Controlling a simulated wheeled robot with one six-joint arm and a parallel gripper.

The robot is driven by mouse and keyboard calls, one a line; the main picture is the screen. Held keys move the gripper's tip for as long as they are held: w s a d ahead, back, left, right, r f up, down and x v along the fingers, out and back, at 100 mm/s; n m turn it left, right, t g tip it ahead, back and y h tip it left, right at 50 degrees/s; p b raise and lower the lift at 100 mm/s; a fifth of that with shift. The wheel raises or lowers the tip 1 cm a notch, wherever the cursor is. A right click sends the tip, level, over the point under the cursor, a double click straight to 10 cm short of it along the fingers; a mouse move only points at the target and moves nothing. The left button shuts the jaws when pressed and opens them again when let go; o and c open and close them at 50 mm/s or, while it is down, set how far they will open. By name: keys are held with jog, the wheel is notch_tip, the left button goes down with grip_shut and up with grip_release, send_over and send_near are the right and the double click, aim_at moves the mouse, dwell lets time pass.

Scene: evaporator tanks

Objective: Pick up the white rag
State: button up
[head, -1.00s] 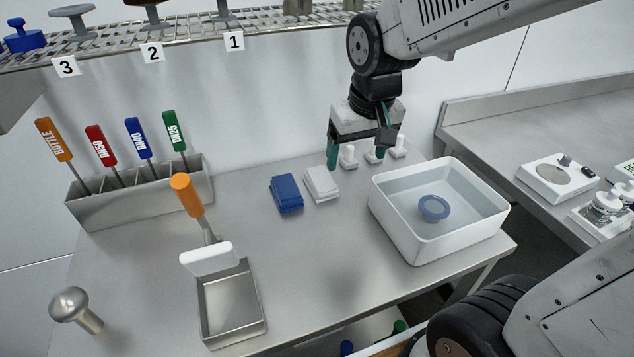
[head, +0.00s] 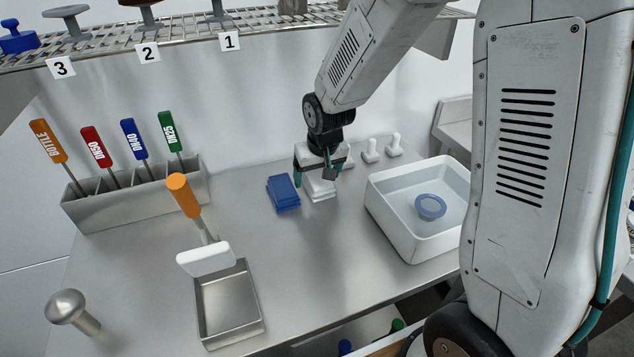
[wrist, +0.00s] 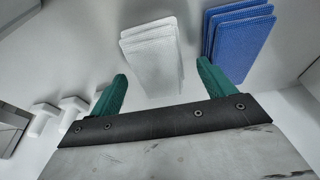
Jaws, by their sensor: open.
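The white rag (head: 319,189) is a folded stack lying on the steel table, just right of the blue rag (head: 284,193). In the wrist view the white rag (wrist: 152,58) lies ahead of and between my green fingertips, and the blue rag (wrist: 238,38) lies to its right. My gripper (head: 316,177) is open, pointing down over the white rag and hiding part of it. In the wrist view my gripper (wrist: 162,82) has its fingers spread with nothing held. I cannot tell the exact height of the fingertips above the rag.
A white basin (head: 405,236) with a blue ring-shaped item inside stands to the right. Several small white knobbed pieces (head: 371,151) stand behind. A tool holder (head: 137,203) with coloured handles is at the left, and a steel tray (head: 230,318) is at the front.

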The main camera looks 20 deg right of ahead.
jog(key=shift+w+f, duration=0.15)
jog(key=shift+f, duration=0.35)
jog(key=c, duration=1.1)
jog(key=shift+r, duration=0.2)
